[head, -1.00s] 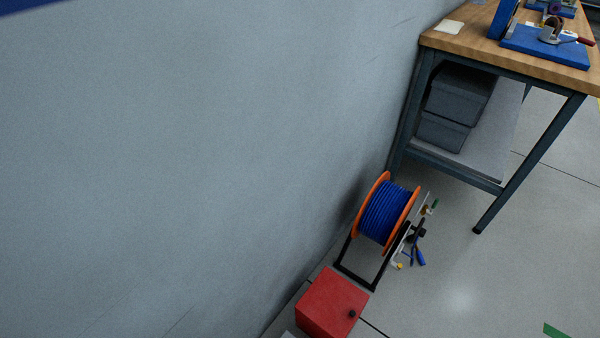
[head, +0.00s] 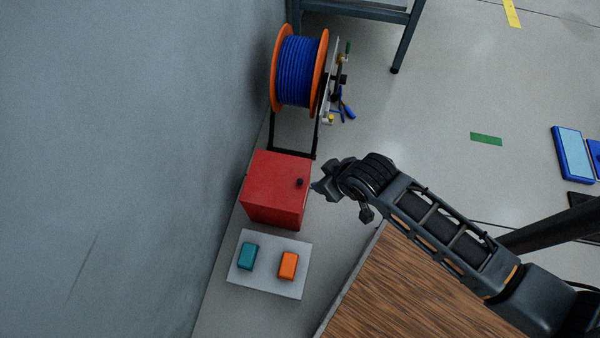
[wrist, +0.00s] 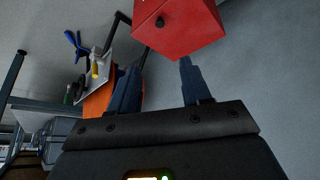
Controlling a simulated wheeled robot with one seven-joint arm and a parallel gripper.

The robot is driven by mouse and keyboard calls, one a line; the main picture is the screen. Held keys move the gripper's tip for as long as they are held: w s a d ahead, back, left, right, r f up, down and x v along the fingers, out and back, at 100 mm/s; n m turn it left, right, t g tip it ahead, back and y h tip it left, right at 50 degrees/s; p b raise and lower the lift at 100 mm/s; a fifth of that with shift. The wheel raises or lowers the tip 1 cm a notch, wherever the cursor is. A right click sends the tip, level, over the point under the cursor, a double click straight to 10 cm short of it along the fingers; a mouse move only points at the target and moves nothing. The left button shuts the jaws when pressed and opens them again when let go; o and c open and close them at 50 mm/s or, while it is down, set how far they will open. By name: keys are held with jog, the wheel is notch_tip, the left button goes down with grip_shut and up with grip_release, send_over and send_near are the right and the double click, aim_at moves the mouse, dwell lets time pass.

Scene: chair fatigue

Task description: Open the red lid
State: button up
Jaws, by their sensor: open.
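The red lid (head: 272,178) is the top of a red box standing against the wall, with a small black knob (head: 299,182) near its right edge. It looks closed. In the wrist view the red box (wrist: 190,28) is at the top, partly cut off, with the knob (wrist: 160,22) on its face. My gripper (head: 322,186) is just right of the box's knob side, apart from it as far as I can tell. In the wrist view its two fingers (wrist: 158,75) are spread and empty, pointing toward the box.
A blue cable reel with orange flanges (head: 299,70) stands behind the box, with tools beside it. In front is a grey plate (head: 268,285) with a teal block (head: 248,256) and an orange block (head: 288,266). A wooden surface (head: 420,290) lies at lower right. The wall is at left.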

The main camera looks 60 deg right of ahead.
aim_at(300, 181)
jog(key=w+d+f+g+b, duration=0.1)
jog(key=w+f+b, duration=0.1)
jog(key=w+f, duration=0.1)
jog(key=w+d+f+m+g+y+b, duration=0.1)
jog(key=w+f+g+b, duration=0.1)
jog(key=w+f+b, duration=0.1)
jog(key=w+d+f+m+g+b, duration=0.1)
jog(key=w+f+b, duration=0.2)
jog(key=f, duration=0.1)
jog(key=shift+w+d+f+g, duration=0.25)
jog(key=shift+w+f+g, duration=0.05)
jog(key=shift+w+g, duration=0.1)
jog(key=shift+w+g+y+b, duration=0.25)
jog(key=shift+g+y+b, duration=0.05)
jog(key=shift+y+b, duration=0.15)
notch_tip(300, 181, down, 8)
jog(key=b, duration=0.3)
jog(key=shift+r+b, duration=0.2)
jog(key=shift+b, duration=0.15)
grip_shut()
